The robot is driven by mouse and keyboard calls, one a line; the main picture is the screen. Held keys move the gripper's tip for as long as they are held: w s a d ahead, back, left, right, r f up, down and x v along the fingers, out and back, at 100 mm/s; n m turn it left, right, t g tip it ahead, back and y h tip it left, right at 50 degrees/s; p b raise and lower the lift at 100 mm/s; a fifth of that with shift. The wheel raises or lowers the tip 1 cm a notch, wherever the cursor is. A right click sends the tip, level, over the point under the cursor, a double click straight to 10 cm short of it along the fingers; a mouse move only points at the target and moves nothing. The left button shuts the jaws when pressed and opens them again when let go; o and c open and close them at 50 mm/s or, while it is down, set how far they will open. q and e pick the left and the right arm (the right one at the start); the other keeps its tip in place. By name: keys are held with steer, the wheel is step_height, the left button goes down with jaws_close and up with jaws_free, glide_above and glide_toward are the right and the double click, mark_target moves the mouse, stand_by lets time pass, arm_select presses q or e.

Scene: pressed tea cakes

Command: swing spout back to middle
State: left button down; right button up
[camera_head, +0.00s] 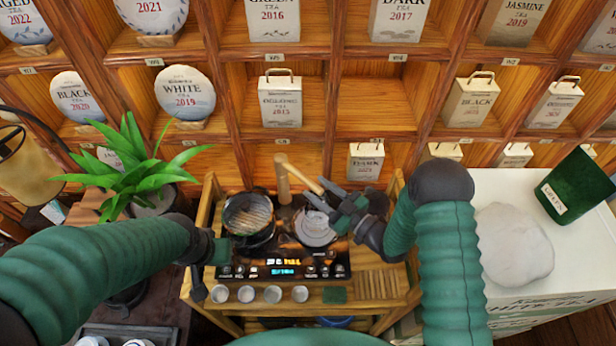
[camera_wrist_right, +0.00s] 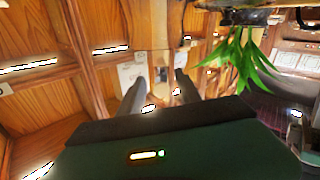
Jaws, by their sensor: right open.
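A tan upright post (camera_head: 283,184) stands at the back of the tea stove (camera_head: 285,270), between its two burners. A pale slanted bar (camera_head: 303,178) runs from near its top down to the right, toward my right gripper; it looks like the spout, but I cannot be sure. My right gripper (camera_head: 318,192) is open, its fingers pointing left at the bar's lower end. I cannot tell whether they touch it. In the right wrist view the open fingers (camera_wrist_right: 158,90) show nothing clearly held. My left gripper (camera_head: 222,250) is at the stove's left edge, its jaws unclear.
A dark pot (camera_head: 248,216) sits on the left burner and a silvery round vessel (camera_head: 314,228) on the right. Several small cups (camera_head: 272,294) line the cart's front. A potted plant (camera_head: 140,165) stands left. The shelf of tea packages (camera_head: 350,100) closes off the back.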

mark_target(308, 182)
steer(key=x, duration=0.3)
steer(key=shift+w+a+r+p, duration=0.1)
steer(key=shift+w+a+p, duration=0.2)
steer(key=shift+w+a, duration=0.1)
steer(key=shift+a, duration=0.2)
steer(key=shift+d, duration=0.1)
jaws_close()
stand_by(0.8)
